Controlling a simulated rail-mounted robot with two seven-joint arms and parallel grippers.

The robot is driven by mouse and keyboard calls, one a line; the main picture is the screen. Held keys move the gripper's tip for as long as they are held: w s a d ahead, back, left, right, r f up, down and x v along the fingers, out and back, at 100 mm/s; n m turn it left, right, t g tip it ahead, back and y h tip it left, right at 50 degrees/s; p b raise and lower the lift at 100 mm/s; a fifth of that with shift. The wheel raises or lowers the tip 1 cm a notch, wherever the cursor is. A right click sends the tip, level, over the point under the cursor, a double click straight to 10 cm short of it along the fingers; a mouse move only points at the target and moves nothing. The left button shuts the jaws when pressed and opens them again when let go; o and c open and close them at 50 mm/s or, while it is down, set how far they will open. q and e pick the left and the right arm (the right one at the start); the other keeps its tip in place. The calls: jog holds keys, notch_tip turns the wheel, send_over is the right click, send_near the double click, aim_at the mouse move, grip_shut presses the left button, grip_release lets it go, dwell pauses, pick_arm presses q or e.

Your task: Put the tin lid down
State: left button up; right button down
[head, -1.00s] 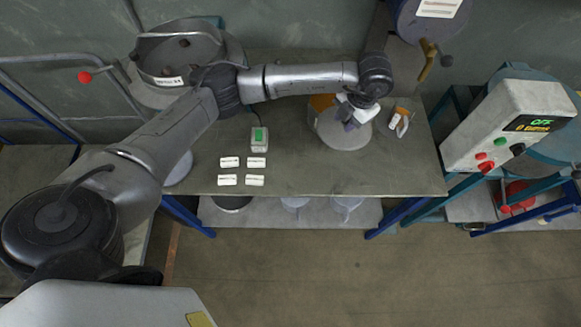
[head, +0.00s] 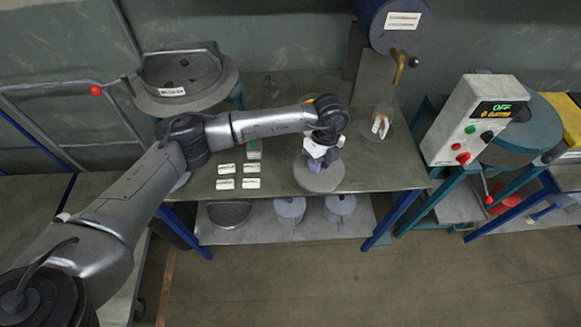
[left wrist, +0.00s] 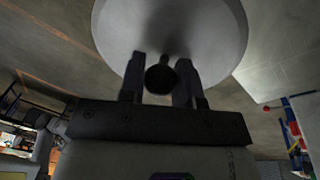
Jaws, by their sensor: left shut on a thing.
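The tin lid (head: 318,180) is a round grey disc near the front edge of the table in the head view. My left gripper (head: 318,160) is over its middle, shut on its knob. In the left wrist view the pale underside or face of the lid (left wrist: 205,35) fills the top, with the dark knob between the fingers of my left gripper (left wrist: 160,82). Whether the lid touches the table is hard to tell. My right gripper is not in view.
The grey table (head: 280,182) carries several small white labelled blocks (head: 226,169) left of the lid. A white and orange piece (head: 380,124) stands at the back right. A control box (head: 478,120) is farther right. Bare tabletop lies between the blocks and the lid.

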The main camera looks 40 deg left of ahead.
pick_arm(q)
jog(key=a+f, duration=0.2)
jog(key=a, duration=0.1)
jog(key=a+f, duration=0.2)
jog(key=a, duration=0.2)
jog(key=w+a+f+b, duration=0.1)
jog(key=a+f, duration=0.1)
jog(key=a, duration=0.2)
jog(key=shift+a+f, duration=0.1)
jog(key=shift+f, duration=0.2)
jog(key=shift+f+b, duration=0.35)
jog(key=shift+f, duration=1.7)
jog(key=shift+f, duration=0.1)
jog(key=o, duration=1)
jog(key=shift+c, duration=0.2)
